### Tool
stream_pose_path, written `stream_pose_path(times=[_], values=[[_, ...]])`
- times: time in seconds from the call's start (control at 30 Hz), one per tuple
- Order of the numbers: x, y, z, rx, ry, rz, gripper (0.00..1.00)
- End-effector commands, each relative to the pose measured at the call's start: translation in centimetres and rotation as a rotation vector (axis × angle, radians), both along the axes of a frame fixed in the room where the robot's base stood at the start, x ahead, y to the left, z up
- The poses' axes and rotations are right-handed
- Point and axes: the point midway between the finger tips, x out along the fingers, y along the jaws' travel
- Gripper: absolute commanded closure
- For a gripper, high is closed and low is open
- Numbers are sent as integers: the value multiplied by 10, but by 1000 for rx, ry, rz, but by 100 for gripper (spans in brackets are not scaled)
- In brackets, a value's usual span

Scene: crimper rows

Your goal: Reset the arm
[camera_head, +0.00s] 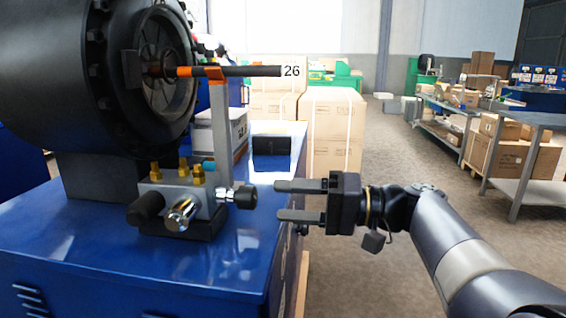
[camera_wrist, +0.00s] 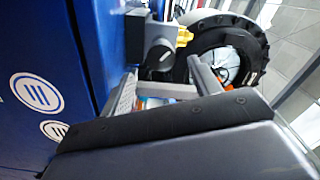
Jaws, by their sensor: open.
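My gripper (camera_head: 280,201) is open and empty. Its two fingers point left toward the valve block (camera_head: 180,198) with brass fittings on the blue machine, and they stop just right of its black knob (camera_head: 244,197). The arm reaches in from the lower right. In the wrist view the two fingers (camera_wrist: 160,92) are spread apart, with nothing held between them. A hose or rod (camera_head: 240,71) with an orange band and a "26" tag extends from the black crimper head (camera_head: 120,65), above my gripper, and rests on a grey upright support (camera_head: 220,125).
The blue machine cabinet (camera_head: 150,265) fills the lower left. Stacked cardboard boxes (camera_head: 333,120) stand behind my gripper. Metal shelving tables (camera_head: 515,145) with boxes line the right. The floor (camera_head: 405,150) between is clear.

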Motion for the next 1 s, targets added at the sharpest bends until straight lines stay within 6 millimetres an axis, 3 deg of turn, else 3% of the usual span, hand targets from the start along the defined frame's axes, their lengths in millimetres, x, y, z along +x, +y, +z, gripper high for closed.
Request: stream_pose_path(times=[0.23, 0.9, 1.0], values=[[-5, -38, 1, 1, 1, -4, 41], [9, 72, -2, 1, -2, 5, 41], [10, 72, 6, 10, 61, -1, 41]])
